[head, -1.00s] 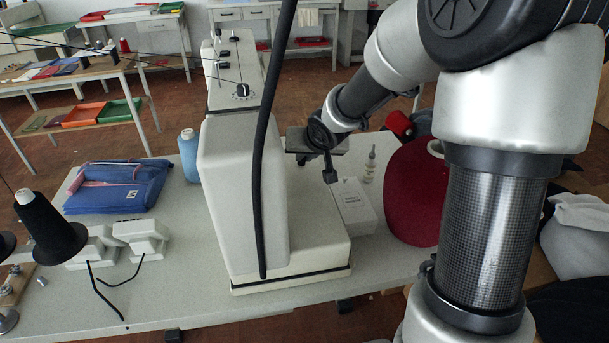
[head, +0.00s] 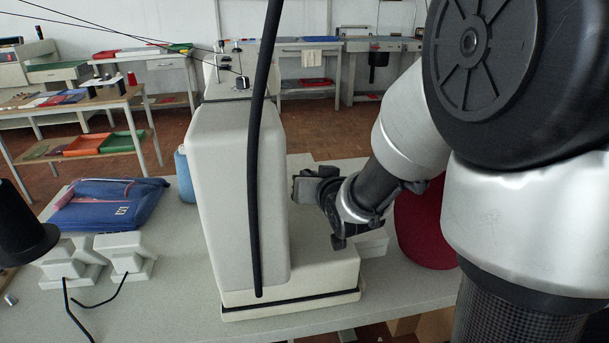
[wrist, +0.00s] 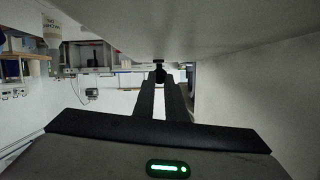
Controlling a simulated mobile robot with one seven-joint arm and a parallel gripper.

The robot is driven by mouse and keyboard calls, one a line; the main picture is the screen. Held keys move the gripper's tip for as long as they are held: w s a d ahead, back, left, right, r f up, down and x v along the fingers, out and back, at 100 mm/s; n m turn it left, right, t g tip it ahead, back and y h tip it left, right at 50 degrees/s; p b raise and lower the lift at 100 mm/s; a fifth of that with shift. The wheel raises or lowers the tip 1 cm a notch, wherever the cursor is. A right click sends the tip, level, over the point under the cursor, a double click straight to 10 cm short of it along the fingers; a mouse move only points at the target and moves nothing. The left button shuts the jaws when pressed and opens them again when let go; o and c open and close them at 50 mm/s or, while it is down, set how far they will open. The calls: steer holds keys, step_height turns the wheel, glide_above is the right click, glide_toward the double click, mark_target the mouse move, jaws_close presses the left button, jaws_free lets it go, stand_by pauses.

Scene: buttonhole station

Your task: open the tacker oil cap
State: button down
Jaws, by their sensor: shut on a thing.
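The tacker (head: 240,190) is a tall pale machine on the table, with a black cable hanging in front of it. My gripper (wrist: 160,84) has its two dark fingers close together in the wrist view, shut on a small dark knob, which looks like the oil cap (wrist: 158,68). The cap sits close to the pale machine surface (wrist: 180,20). Whether it has turned or come loose cannot be told. In the head view my gripper's body is at the right side of the tacker; the fingertips and the cap are hidden there.
A white box (head: 374,244) and a dark red rounded thing (head: 422,225) stand right of the tacker, partly behind my arm. Bare table shows in front.

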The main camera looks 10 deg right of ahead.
stand_by(0.3)
steer(key=c, duration=1.8)
jaws_free()
steer(key=shift+s, duration=0.1)
